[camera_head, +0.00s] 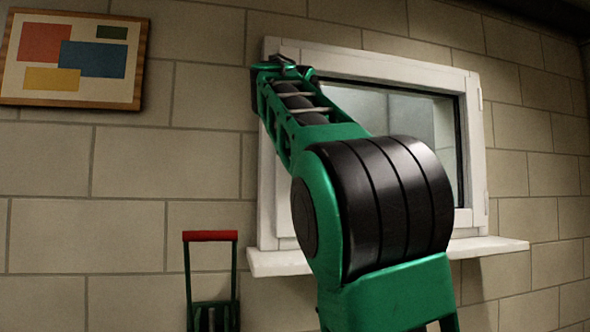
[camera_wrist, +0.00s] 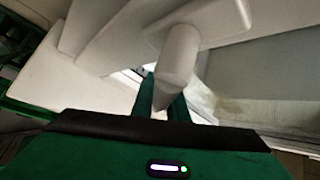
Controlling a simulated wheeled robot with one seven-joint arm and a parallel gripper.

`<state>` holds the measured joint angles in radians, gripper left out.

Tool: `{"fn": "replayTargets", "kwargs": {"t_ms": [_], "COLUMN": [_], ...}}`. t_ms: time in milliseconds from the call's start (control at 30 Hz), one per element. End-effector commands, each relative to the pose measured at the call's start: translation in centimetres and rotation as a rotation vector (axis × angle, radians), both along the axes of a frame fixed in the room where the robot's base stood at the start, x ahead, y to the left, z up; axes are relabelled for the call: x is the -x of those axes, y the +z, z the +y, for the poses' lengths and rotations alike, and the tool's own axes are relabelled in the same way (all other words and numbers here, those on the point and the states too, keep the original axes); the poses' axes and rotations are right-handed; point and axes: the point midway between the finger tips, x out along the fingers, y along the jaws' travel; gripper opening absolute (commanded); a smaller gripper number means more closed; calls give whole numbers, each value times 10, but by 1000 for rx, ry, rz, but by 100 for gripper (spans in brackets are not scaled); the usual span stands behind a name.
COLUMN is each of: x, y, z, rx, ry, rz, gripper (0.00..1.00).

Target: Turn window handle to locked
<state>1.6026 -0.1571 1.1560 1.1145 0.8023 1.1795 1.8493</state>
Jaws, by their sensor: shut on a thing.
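The white-framed window (camera_head: 370,60) is in the wall in the head view, with my green and black arm across its left part. My gripper (camera_head: 284,70) is at the upper left side of the frame and hides the handle there. In the wrist view the pale window handle (camera_wrist: 178,65) runs down from its mount toward my gripper (camera_wrist: 163,98). My green fingers are shut on the handle, one on each side of its lower end. The handle's exact angle to the frame is hard to tell.
A white sill (camera_head: 490,246) juts out below the window. A picture (camera_head: 72,58) hangs on the block wall at upper left. A green frame with a red handle (camera_head: 210,236) stands below, left of the window. The wall between picture and window is bare.

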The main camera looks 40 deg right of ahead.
Motion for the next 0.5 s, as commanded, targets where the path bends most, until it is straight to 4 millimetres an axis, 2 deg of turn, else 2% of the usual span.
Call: {"fn": "replayTargets", "kwargs": {"t_ms": [500], "x": [0], "y": [0], "z": [-5], "rx": [-62], "ry": [-14], "rz": [-45], "gripper": [0]}}
